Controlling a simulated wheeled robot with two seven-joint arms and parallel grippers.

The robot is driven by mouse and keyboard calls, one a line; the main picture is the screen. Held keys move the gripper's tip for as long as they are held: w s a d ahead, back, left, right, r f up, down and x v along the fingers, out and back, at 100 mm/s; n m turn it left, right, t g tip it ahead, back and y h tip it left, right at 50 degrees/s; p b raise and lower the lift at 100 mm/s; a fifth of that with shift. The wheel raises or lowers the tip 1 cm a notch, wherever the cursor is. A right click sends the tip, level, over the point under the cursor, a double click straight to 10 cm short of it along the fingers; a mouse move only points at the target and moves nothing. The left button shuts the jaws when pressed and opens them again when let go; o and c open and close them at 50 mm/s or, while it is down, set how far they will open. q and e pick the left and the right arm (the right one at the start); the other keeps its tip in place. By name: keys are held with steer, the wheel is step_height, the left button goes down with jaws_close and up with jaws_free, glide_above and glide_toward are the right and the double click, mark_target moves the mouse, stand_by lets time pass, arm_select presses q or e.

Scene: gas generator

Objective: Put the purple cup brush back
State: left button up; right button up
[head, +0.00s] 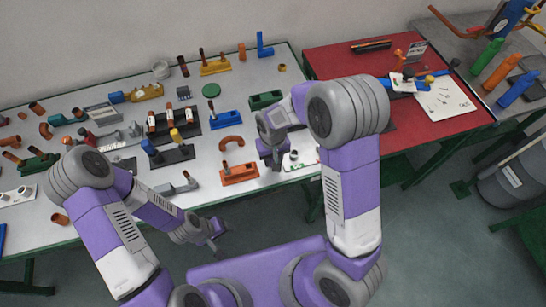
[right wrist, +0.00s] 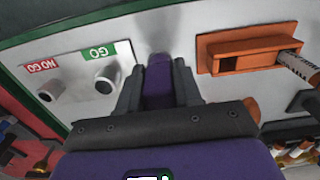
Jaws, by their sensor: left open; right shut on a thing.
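My right gripper (head: 272,160) is over the front edge of the white table, between an orange block and a white GO/NO GO plate. In the right wrist view its fingers (right wrist: 159,88) are shut on a purple piece, which I take to be the purple cup brush (right wrist: 157,80). Only part of it shows between the fingers, and its far end lies against or close to the white table top. The gripper hides it in the head view. My left gripper (head: 214,240) is open and empty, in front of the table's edge.
The orange block (head: 239,174) has a slot and a rod standing in it. A blue block (head: 225,120) and a green block (head: 266,100) stand behind. A red table (head: 440,125) adjoins on the right.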

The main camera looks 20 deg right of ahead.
steer(key=shift+f+b, duration=0.7)
steer(key=shift+f, duration=0.35)
steer(key=o, duration=1)
steer(key=shift+r, duration=0.15)
step_height(320, 180, up, 7)
steer(key=shift+r+p, duration=0.2)
steer(key=shift+p, duration=0.75)
